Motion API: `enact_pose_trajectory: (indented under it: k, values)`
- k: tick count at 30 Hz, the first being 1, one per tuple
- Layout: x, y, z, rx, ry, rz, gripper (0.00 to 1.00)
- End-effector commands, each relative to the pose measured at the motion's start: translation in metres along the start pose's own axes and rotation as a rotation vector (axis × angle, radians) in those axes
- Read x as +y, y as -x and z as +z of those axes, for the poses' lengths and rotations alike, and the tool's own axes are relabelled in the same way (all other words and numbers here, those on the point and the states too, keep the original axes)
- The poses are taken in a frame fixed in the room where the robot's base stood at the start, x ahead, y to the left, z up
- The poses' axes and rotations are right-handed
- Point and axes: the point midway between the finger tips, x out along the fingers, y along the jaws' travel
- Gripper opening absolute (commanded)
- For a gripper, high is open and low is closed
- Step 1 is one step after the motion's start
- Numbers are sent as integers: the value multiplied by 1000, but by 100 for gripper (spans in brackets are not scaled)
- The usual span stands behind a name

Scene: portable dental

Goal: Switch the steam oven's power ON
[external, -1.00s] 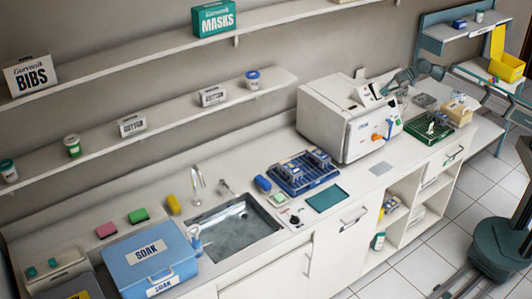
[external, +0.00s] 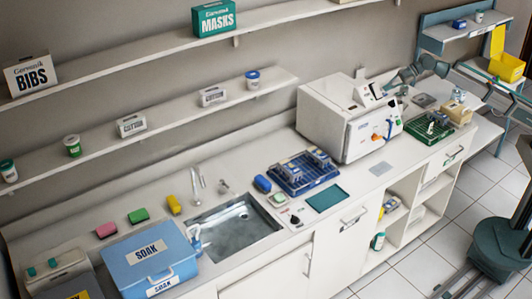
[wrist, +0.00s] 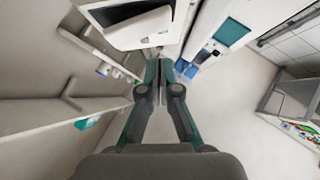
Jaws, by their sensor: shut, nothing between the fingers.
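The steam oven (external: 338,122) is the large white box on the counter in the external view. Its front faces right and carries small orange (external: 377,137) and blue parts. A raised panel stands on its top near the front. My gripper (external: 388,88) is shut and empty, above the oven's top front edge at its far side. In the wrist view my gripper's two fingers (wrist: 160,72) are together, with the white oven body (wrist: 112,14) just beyond them. I cannot make out the power switch or whether it is on.
A blue rack (external: 303,172) and a teal mat (external: 326,200) lie left of and in front of the oven. A green tray (external: 430,126) with instruments stands to its right. A shelf (external: 150,140) runs along the wall.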

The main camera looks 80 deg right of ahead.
Motion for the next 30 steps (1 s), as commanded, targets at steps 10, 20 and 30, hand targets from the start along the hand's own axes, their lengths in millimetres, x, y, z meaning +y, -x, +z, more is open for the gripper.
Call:
enact_pose_trajectory:
  k: [10, 20, 30]
  values:
    - [-21, 64, -6, 0, 0, 3, 0]
    - [-28, 105, -7, -1, 0, 1, 0]
    - [-28, 110, -8, -2, 0, 0, 0]
